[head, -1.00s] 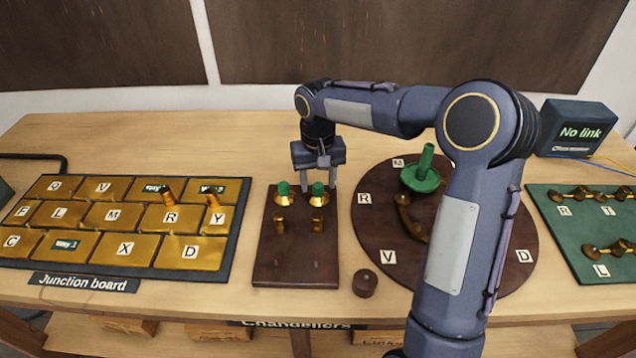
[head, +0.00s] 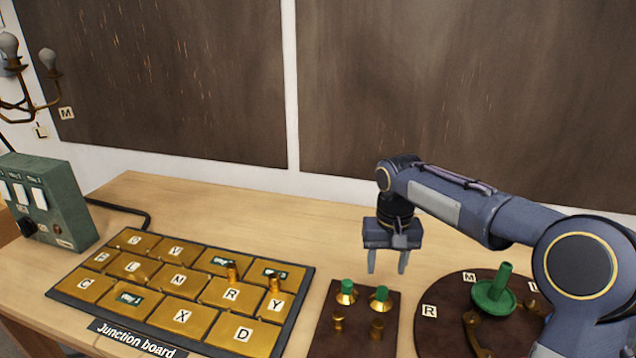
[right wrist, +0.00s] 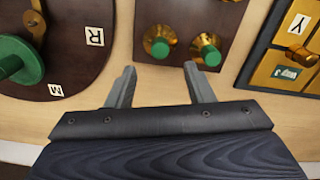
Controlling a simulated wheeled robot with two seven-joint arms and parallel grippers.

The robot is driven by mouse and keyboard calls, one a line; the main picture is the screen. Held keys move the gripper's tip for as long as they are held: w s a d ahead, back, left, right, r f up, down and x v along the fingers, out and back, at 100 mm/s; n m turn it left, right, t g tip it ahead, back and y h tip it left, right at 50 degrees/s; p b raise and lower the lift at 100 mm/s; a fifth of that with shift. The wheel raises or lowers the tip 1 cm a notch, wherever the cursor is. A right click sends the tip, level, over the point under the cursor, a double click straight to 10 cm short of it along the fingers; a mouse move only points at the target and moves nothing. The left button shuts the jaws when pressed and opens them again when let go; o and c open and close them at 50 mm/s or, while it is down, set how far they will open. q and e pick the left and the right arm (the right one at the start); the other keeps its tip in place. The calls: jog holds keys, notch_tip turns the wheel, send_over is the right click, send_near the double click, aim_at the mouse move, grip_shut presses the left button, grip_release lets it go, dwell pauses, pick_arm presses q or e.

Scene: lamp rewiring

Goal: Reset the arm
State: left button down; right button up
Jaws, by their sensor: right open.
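My right gripper (head: 387,262) hangs above the back of the small wooden board (head: 326,338), with its fingers apart and nothing between them. The board carries two brass knobs with green tops, a left one (head: 346,291) and a right one (head: 379,298), and two plain brass pegs in front. In the right wrist view the open fingers (right wrist: 158,85) point toward the green-topped knobs (right wrist: 207,50), apart from them. My right arm reaches in from the right, over part of the round wooden disc (head: 432,335). My left gripper is out of view.
The junction board (head: 300,275) lies left with gold lettered tiles and two upright brass pegs. A green switch box (head: 70,215) stands at far left below a wall lamp (head: 20,105). A green spindle (head: 495,290) stands on the disc.

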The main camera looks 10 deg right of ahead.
jog(key=s+r+n+t+y, duration=0.1)
jog(key=s+r+t+y, duration=0.15)
jog(key=s, duration=1.25)
jog(key=s+a+f+t, duration=0.1)
jog(key=s+a+f, duration=0.1)
jog(key=s, duration=0.4)
jog(key=s+a+f+t+y, duration=0.1)
jog(key=s+f+t, duration=0.1)
jog(key=s, duration=0.4)
jog(key=shift+a+f, duration=0.2)
jog(key=shift+a, duration=0.2)
